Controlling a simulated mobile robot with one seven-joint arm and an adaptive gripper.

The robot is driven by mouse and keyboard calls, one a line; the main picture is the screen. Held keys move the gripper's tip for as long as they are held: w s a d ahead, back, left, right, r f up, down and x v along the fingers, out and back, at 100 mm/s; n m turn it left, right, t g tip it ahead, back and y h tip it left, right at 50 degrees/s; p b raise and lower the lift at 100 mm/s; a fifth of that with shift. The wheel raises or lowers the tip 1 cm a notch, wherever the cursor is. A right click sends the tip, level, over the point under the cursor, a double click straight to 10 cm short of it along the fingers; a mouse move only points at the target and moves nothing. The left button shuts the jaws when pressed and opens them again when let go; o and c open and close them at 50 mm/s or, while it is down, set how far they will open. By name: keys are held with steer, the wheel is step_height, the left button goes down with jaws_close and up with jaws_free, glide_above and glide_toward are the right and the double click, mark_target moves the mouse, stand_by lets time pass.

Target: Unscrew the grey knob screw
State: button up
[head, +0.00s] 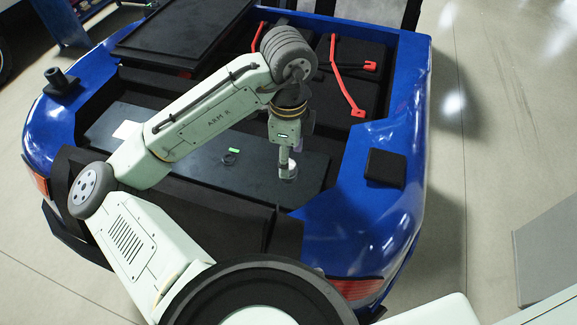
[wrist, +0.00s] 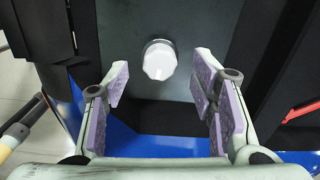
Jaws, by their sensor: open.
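The grey knob screw (wrist: 159,60) shows in the wrist view as a pale, fluted round knob on a darker round collar, set in a dark flat panel (wrist: 212,40). My gripper (wrist: 162,75) is open, with its purple-padded fingers to the left and right of the knob's line. The knob lies just past the fingertips in the picture, and I see no contact. In the head view my gripper (head: 289,158) points down at the panel (head: 215,178), and the knob (head: 289,172) shows right at its tip, partly hidden.
The panel lies in the open rear of a blue car body (head: 395,130). Red rods (head: 345,75) stand behind. A black block (head: 385,167) sits on the right.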

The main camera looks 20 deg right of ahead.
steer(key=shift+m, duration=0.3)
steer(key=m, duration=0.5)
steer(key=shift+m+b, duration=0.3)
steer(key=shift+b, duration=0.05)
steer(key=m, duration=0.4)
steer(key=shift+m, duration=0.4)
steer(key=shift+f+b, duration=1.15)
steer(key=shift+f, duration=0.15)
steer(key=shift+r, duration=0.1)
jaws_close()
